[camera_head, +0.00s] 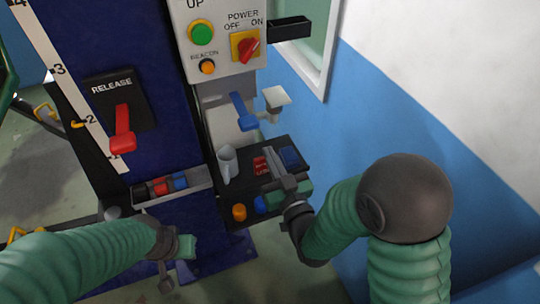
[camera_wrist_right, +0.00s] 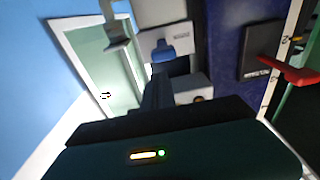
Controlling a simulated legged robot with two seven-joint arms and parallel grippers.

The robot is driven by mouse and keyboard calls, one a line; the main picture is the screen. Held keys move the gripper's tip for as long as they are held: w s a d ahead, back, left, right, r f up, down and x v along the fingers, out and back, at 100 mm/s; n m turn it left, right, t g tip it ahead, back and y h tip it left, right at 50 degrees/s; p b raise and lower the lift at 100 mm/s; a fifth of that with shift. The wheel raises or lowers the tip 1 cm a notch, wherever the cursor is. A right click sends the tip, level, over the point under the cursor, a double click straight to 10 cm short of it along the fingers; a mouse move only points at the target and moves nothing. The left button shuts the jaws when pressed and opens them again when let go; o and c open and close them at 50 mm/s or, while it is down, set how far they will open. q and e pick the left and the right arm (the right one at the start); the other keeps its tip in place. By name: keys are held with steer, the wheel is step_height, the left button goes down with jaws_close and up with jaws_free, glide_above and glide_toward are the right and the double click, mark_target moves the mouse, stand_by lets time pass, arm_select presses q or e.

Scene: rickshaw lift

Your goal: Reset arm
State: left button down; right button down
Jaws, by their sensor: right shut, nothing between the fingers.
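My right arm comes in from the right of the head view. Its grey gripper (camera_head: 274,162) is shut and empty, above the black tray (camera_head: 297,143) of small items, overlapping it in the picture. In the right wrist view the shut gripper (camera_wrist_right: 158,80) points up toward the blue-handled valve (camera_wrist_right: 165,52). That blue handle (camera_head: 243,110) also shows in the head view, beyond the gripper and apart from it. My left gripper (camera_head: 180,250) is low at the left, near the base of the blue column; its fingers are too unclear to read.
A blue column (camera_head: 160,100) carries a red release lever (camera_head: 123,130). A control box (camera_head: 225,40) has a green button and a red power knob. A funnel (camera_head: 227,164) stands on the tray. A wall (camera_head: 400,110) bounds the right.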

steer(key=shift+s+a, duration=0.1)
steer(key=shift+s, duration=0.05)
steer(key=s+d+f+m+g+h, duration=0.2)
steer(key=s+d+f+g+h, duration=0.15)
steer(key=d+f+g, duration=0.55)
steer(key=s+d+f+g+h, duration=0.1)
steer(key=s+d+f+g, duration=0.1)
steer(key=s, duration=0.5)
steer(key=s+d+f+m+g+h+p, duration=0.1)
steer(key=s+d+f+g, duration=0.1)
steer(key=s+d+g, duration=0.2)
steer(key=s+d, duration=0.1)
steer(key=s, duration=0.2)
steer(key=shift+s+d+m+g, duration=0.15)
steer(key=shift+m+g, duration=0.15)
steer(key=shift+h, duration=0.25)
